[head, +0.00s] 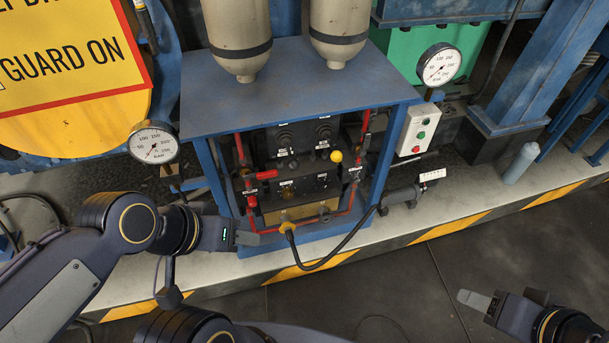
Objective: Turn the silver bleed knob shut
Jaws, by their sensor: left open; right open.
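A blue cabinet (296,92) holds dark control panels, red pipes and small fittings. I cannot surely tell the silver bleed knob among them. A small fitting (325,213) sits low on the tan block (300,216), but its identity is unclear at this size. My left gripper (268,239) reaches in from the left at the cabinet's lower front, with its fingers beside the hose's brass end (288,228). It is open, and I cannot tell if it touches anything. My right gripper (470,299) is open and empty at the lower right, away from the cabinet, over the floor.
A black hose (345,247) loops from the cabinet's front to a grey fitting (405,195) on the right. A red handle (267,174) and a yellow ball knob (336,156) stick out. Gauges (153,142) (439,64) flank the cabinet. The floor (430,285) at right is clear.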

